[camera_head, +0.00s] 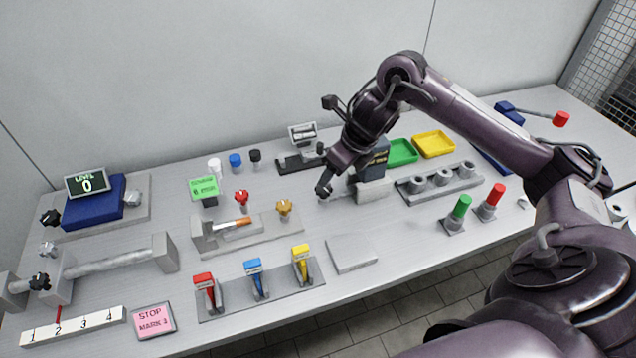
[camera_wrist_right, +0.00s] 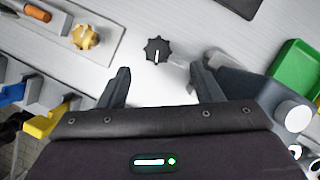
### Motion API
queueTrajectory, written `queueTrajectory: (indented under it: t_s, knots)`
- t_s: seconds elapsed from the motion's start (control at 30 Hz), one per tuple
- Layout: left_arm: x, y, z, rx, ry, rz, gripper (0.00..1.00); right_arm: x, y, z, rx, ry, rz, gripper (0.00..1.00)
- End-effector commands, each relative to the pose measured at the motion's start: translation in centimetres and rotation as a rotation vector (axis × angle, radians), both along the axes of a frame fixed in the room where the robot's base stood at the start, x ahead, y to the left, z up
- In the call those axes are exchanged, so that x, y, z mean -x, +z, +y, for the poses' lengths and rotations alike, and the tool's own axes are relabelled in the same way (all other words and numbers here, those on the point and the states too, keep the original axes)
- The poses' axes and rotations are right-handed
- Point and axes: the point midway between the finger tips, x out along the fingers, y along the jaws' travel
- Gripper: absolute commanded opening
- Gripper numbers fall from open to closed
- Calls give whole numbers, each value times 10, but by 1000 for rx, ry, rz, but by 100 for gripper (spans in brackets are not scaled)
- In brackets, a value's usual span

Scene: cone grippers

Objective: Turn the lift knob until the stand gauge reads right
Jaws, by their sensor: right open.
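A black lobed knob (camera_head: 323,188) sits on a thin metal shaft from a grey block (camera_head: 374,192) at the middle of the table. The wrist view shows this knob (camera_wrist_right: 157,50) with a white pointer line. A dark blue box (camera_head: 378,152) with yellowish writing stands on the block, partly hidden by my arm; its writing is too small to read. My right gripper (camera_head: 337,170) is just above the knob. In the wrist view its open fingers (camera_wrist_right: 161,80) are spread, with the knob ahead between them, apparently untouched. My left gripper is out of view.
A blue platform (camera_head: 92,205) with a "LEVEL 0" display (camera_head: 87,183) stands at the left. A green readout (camera_head: 203,188), coloured levers (camera_head: 257,278) and a valve block (camera_head: 246,232) lie left of the gripper. Green (camera_head: 402,151) and yellow (camera_head: 433,144) trays are behind right.

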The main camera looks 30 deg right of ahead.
Motion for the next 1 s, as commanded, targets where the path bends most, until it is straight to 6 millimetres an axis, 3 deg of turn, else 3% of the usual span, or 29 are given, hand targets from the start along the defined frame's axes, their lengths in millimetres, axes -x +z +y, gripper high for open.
queueTrajectory:
  t_s: [0.2,0.33,0.47,0.7,0.83,1.0]
  knots:
    - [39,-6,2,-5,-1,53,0,-10,-30,6,-6,-1,6,59]
    - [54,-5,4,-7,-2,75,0,-18,-48,8,-5,-2,4,59]
    - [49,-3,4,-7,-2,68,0,-23,-61,9,-4,-1,2,59]
    - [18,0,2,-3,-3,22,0,-26,-68,9,-2,-1,1,59]
    - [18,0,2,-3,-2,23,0,-26,-68,10,-2,-1,1,59]
    - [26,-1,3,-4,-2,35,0,-26,-68,10,-2,-1,1,37]
